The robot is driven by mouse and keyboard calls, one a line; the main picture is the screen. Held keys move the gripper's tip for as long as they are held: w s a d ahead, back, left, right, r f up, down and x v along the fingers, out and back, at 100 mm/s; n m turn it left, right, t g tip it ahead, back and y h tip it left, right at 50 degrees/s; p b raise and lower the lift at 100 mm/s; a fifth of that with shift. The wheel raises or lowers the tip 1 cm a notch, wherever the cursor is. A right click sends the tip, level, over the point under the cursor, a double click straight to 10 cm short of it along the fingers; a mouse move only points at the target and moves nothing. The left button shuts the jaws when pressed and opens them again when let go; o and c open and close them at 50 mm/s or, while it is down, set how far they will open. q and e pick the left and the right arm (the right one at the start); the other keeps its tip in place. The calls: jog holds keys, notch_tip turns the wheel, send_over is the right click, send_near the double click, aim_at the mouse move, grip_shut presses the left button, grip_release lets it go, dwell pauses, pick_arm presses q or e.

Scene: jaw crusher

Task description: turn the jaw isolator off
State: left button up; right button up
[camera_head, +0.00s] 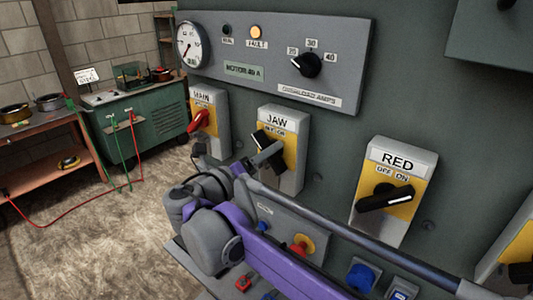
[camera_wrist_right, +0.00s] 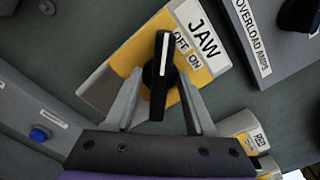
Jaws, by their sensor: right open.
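The JAW isolator (camera_head: 289,177) is a grey box with a yellow plate and a black rotary handle (camera_head: 262,139). In the right wrist view the handle (camera_wrist_right: 161,95) has a white line, and its lined end lies beside the word OFF, away from ON. My right gripper (camera_head: 262,161) is at the handle. In the right wrist view its open fingers (camera_wrist_right: 160,76) stand one on each side of the handle, with visible gaps. In the head view the gripper hides part of the handle. My left gripper is not in view.
The MAIN isolator (camera_head: 212,103) with a red handle is to the left, and the RED isolator (camera_head: 387,222) to the right. An overload dial (camera_head: 306,65) sits above. Below are a red-and-yellow button (camera_head: 301,245) and a blue button (camera_head: 360,277). A green cart (camera_head: 154,118) stands at left.

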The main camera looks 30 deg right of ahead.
jog(key=v, duration=1)
jog(key=shift+s+a+b, duration=0.15)
jog(key=shift+a+b, duration=0.2)
jog(key=shift+b, duration=0.1)
jog(key=s+d+f+m+g+y, duration=0.1)
jog(key=s+d+f+m+y, duration=0.1)
jog(key=s+f+m, duration=0.3)
jog(key=d+f+m+g+y+p, duration=0.1)
jog(key=d+f+m+y, duration=0.15)
jog(key=f, duration=0.35)
jog(key=s+d+f+m+g+y, duration=0.1)
jog(key=s+d+f+m+y, duration=0.1)
jog(key=s+f+m+y, duration=0.3)
jog(key=s+a+f+m+y, duration=0.3)
jog(key=f+m, duration=0.4)
jog(key=m, duration=0.2)
jog(key=s+a+f+m+t+y+p, duration=0.1)
jog(key=s+a+f+m+y, duration=0.2)
jog(key=f+m, duration=0.5)
jog(key=shift+s+a+f+m+t+y, duration=0.2)
jog(key=shift+s+a+m+t+y, duration=0.3)
jog(key=shift+m, duration=0.55)
jog(key=shift+s+d, duration=0.15)
jog(key=shift+s, duration=0.05)
